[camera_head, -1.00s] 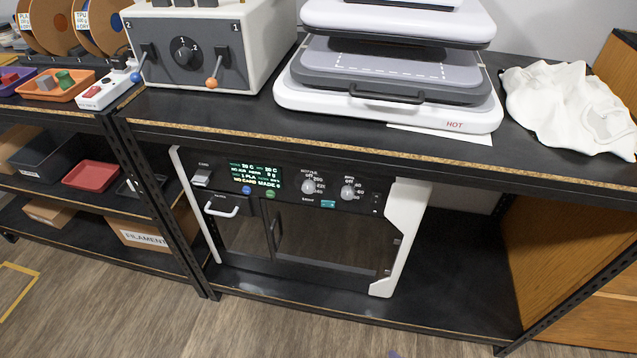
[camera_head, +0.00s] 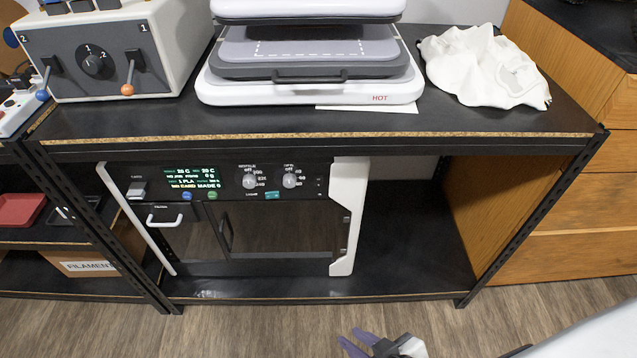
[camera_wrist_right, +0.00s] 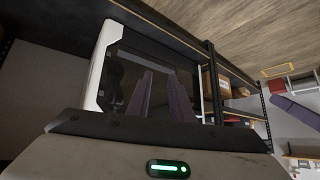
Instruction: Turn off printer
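The printer (camera_head: 258,212) stands on the lower shelf, a black front with white side posts. Its screen (camera_head: 193,178) is lit with green and white text. Beside the screen are two round knobs, a blue button (camera_head: 186,195), a green button (camera_head: 209,196) and a teal button. A small dark switch-like part (camera_head: 319,187) is at the panel's right end; its position is too small to read. My right gripper (camera_head: 355,338) is open and empty, below and in front of the printer. Its purple fingers (camera_wrist_right: 160,100) point at the printer's dark front in the right wrist view.
Above the printer is the shelf top (camera_head: 300,121), with a heat press (camera_head: 310,91), a switch box (camera_head: 110,50) and a white cloth (camera_head: 485,70). Shelf posts flank the printer. The lower shelf right of it is empty. A purple bar (camera_wrist_right: 294,109), perhaps my left gripper, shows in the wrist view.

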